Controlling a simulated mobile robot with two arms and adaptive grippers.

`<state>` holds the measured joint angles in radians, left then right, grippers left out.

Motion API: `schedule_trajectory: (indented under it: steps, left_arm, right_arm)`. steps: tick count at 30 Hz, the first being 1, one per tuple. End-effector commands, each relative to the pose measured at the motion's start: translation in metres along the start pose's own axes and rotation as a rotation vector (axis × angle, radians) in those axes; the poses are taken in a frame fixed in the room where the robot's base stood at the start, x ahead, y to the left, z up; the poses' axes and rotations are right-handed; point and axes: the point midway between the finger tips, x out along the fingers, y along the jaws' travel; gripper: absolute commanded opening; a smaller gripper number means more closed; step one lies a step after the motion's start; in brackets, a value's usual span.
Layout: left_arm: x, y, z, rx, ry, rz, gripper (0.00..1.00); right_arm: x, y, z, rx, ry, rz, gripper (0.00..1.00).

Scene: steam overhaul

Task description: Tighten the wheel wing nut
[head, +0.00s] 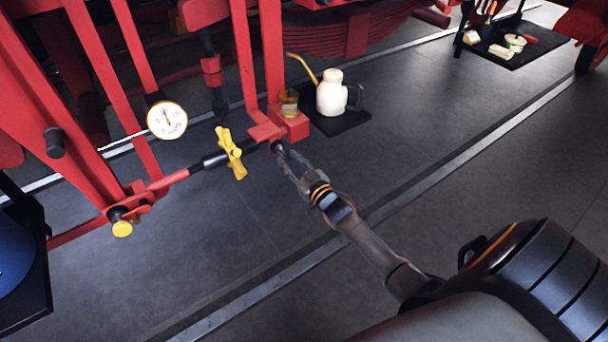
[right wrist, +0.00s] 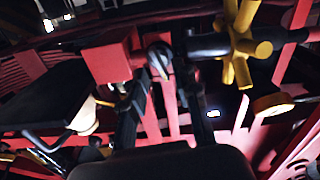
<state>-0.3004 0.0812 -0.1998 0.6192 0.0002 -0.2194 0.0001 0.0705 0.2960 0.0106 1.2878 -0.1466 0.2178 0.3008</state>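A yellow spoked wheel nut (head: 230,153) sits on a dark horizontal rod of the red frame. It also shows at the upper right of the right wrist view (right wrist: 238,45). My right gripper (head: 284,156) is to the right of it, at the end of the same rod line by a red block. In the right wrist view its fingers (right wrist: 162,78) stand apart, with a small dark rounded end piece (right wrist: 158,60) ahead between them. I cannot tell whether they touch it. The yellow wheel nut is outside the fingers. My left gripper is not in view.
A white dial gauge (head: 167,120) and a yellow knob (head: 122,229) are on the left of the red frame. A cream oil can (head: 332,93) stands on a black tray (head: 345,126) behind my gripper. The grey floor in front is clear.

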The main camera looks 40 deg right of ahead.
Motion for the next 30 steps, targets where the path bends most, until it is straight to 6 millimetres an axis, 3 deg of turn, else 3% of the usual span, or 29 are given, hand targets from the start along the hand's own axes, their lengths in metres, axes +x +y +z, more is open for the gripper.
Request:
schedule_trajectory:
  steps: [6, 12, 18, 30]
  left_arm:
    - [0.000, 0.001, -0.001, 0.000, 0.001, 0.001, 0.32]
    - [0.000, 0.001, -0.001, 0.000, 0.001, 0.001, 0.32]
    - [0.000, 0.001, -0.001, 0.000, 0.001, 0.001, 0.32]
    - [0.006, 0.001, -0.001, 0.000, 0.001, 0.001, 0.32]
  right_arm:
    - [-0.046, 0.000, 0.002, 0.000, -0.003, -0.001, 0.30]
    - [-0.076, 0.000, 0.001, 0.000, -0.002, 0.000, 0.30]
    - [-0.088, 0.001, 0.000, 0.000, 0.000, 0.001, 0.30]
    - [-0.091, 0.002, 0.002, -0.012, 0.003, 0.006, 0.30]
